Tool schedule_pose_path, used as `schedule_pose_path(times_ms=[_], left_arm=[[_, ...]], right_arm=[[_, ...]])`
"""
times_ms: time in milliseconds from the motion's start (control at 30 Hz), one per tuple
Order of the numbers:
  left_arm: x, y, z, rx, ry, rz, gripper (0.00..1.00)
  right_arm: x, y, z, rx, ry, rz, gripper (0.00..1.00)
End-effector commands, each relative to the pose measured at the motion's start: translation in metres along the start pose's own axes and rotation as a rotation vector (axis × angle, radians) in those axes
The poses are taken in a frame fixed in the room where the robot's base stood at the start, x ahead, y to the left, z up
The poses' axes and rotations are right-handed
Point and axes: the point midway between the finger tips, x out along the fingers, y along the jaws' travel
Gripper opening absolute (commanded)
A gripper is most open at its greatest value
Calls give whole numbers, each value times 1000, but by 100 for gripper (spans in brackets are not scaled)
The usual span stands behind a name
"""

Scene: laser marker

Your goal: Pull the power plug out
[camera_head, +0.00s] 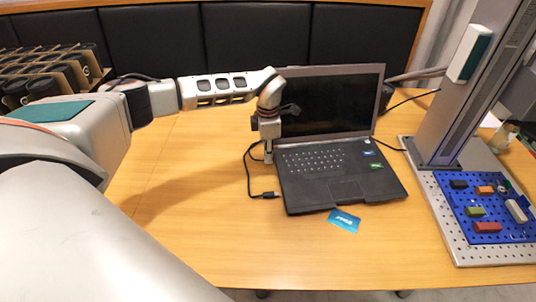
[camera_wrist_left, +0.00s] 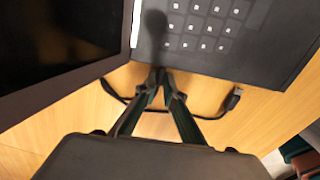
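A black laptop (camera_head: 345,185) stands open on the wooden table; its keyboard base also shows in the wrist view (camera_wrist_left: 225,35). A black cable (camera_head: 248,178) lies beside its left edge. The cable's dark plug end (camera_head: 270,195) lies on the table next to the laptop and appears apart from it; in the wrist view the plug (camera_wrist_left: 233,98) is right of the fingers. My left gripper (camera_head: 268,157) points down at the laptop's left edge. Its fingertips (camera_wrist_left: 162,76) are close together with nothing visible between them. The cable passes behind the fingers. My right gripper is not in view.
A blue card (camera_head: 344,221) lies in front of the laptop. A machine column (camera_head: 475,85) stands right, with a perforated metal base (camera_head: 460,243) and a blue board (camera_head: 500,235) holding several coloured blocks. A rack of dark items (camera_head: 50,72) is at left. The front-left table is clear.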

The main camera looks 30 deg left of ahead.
Motion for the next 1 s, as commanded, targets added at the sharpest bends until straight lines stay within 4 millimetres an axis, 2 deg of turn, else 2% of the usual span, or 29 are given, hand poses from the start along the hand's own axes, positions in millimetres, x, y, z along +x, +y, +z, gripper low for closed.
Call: schedule_pose_path(times_ms=[267,533,800,833,900,1000], left_arm=[[-1,0,-2,-1,0,0,0],[-4,1,-26,-1,1,1,0],[0,1,-28,-2,2,1,0],[0,1,-28,-2,2,1,11],[0,1,-28,-2,2,1,26],[0,1,-27,-1,2,1,26]], right_arm=[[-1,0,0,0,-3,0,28],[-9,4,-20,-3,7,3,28],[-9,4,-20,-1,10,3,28],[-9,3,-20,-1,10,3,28],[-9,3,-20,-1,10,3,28],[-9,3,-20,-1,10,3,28]])
